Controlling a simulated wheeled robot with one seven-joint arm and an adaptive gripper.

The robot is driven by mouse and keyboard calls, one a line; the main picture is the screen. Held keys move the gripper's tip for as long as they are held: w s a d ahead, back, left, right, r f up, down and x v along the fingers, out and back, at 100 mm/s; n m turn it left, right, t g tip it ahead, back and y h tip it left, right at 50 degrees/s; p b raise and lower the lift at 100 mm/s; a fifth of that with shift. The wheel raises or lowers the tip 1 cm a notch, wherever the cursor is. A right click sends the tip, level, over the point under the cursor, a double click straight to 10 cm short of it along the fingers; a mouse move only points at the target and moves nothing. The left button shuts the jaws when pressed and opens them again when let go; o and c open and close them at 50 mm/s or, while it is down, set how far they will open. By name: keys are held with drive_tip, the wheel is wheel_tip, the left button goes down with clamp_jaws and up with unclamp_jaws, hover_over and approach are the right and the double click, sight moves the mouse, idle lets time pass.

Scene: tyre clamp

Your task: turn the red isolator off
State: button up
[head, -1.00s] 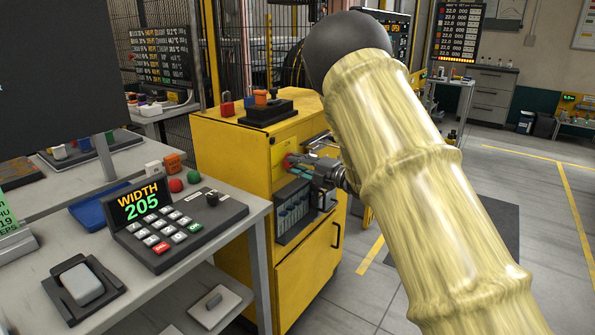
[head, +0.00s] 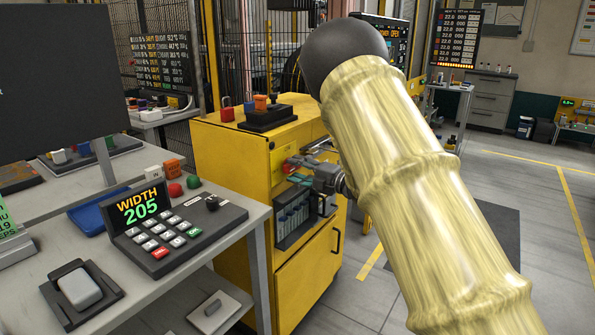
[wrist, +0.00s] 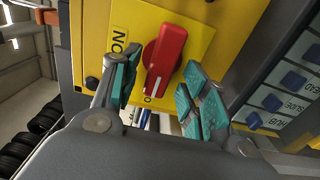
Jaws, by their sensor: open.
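The red isolator (wrist: 165,58) is a rotary handle on a yellow plate (wrist: 190,35) on the yellow cabinet. In the wrist view a white line marks its lower end, which points towards a partly hidden label starting with "O". The "ON" label (wrist: 120,40) is left of the handle. My gripper (wrist: 162,72) is open. One teal-padded finger is left of the handle and the other right of it, with a gap on the right; contact cannot be told. In the head view my gripper (head: 318,172) is at the cabinet's front, and the isolator (head: 287,168) shows small behind it.
The yellow cabinet (head: 225,150) has a panel of blue switches (head: 292,220) below the isolator, also right in the wrist view. A black box with a lever (head: 270,115) stands on top. The bench with a keypad (head: 165,225) is at left.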

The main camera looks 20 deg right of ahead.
drive_tip(key=shift+s, duration=0.1)
drive_tip(key=v, duration=1.2)
drive_tip(key=s+a+f+m+g+h+p, duration=0.1)
drive_tip(key=s+f+m+h+p, duration=0.15)
drive_tip(key=s+f+m, duration=0.55)
drive_tip(key=s+a+f+m+g+h+p, duration=0.2)
drive_tip(key=s+f+m+h, duration=0.15)
drive_tip(key=f, duration=0.85)
drive_tip(key=s+a+f+m+g+h+p, duration=0.1)
drive_tip(key=s+f+m+h+p, duration=0.2)
drive_tip(key=s+f+m, duration=0.5)
drive_tip(key=s+a+f+m+g+p, duration=0.1)
drive_tip(key=s+a+f+m+g, duration=0.1)
drive_tip(key=s, duration=0.9)
drive_tip(key=s+a+f+m+g+h+p, duration=0.1)
drive_tip(key=s+a+f+m+g+p, duration=0.1)
drive_tip(key=s, duration=0.9)
drive_tip(key=s+a+f+m+g+h+p, duration=0.1)
drive_tip(key=s+a+f+m+g, duration=0.1)
drive_tip(key=s+f+g, duration=0.4)
drive_tip(key=s+a, duration=0.1)
drive_tip(key=s, duration=0.3)
drive_tip(key=shift+s+a+m, duration=0.2)
drive_tip(key=shift+s+m, duration=0.15)
drive_tip(key=shift+s, duration=0.05)
drive_tip(key=shift+r, duration=0.1)
drive_tip(key=shift+c, duration=0.2)
